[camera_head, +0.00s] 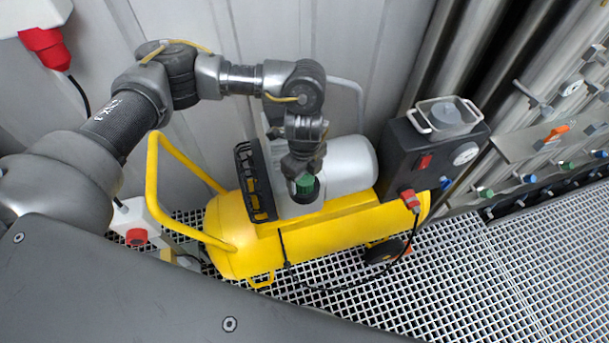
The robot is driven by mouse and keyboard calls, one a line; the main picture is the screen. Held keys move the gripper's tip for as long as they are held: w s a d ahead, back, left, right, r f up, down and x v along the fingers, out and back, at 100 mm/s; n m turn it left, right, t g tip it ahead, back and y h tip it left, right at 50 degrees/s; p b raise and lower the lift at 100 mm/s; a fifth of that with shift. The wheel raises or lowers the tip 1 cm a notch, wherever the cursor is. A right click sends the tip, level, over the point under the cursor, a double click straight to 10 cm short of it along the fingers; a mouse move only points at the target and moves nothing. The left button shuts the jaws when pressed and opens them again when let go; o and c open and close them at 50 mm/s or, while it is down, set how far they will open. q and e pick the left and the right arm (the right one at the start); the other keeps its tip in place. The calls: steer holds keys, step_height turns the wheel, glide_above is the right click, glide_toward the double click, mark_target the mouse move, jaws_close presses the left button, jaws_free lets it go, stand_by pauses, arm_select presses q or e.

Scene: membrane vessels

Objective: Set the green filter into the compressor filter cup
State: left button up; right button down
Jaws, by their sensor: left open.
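The green filter (305,184) shows just below my left gripper (304,172), at the top of the yellow compressor (340,226). A dark round cup (305,196) surrounds the lower part of the filter, which appears to sit in its mouth. How deep it sits cannot be told. My left gripper points down, with its jaws open around or just above the filter's top, and partly hides it. Whether the fingers touch the filter is not clear. My right gripper is not in view.
A yellow handle (153,185) rises left of the compressor. Pipes and valves (570,165) line the right wall. The grated floor (470,290) is free at lower right.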

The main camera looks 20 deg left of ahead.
mark_target(304, 177)
arm_select(q)
step_height(304, 177, up, 10)
steer(key=shift+r+b, duration=0.25)
steer(key=shift+b, duration=0.15)
stand_by(0.8)
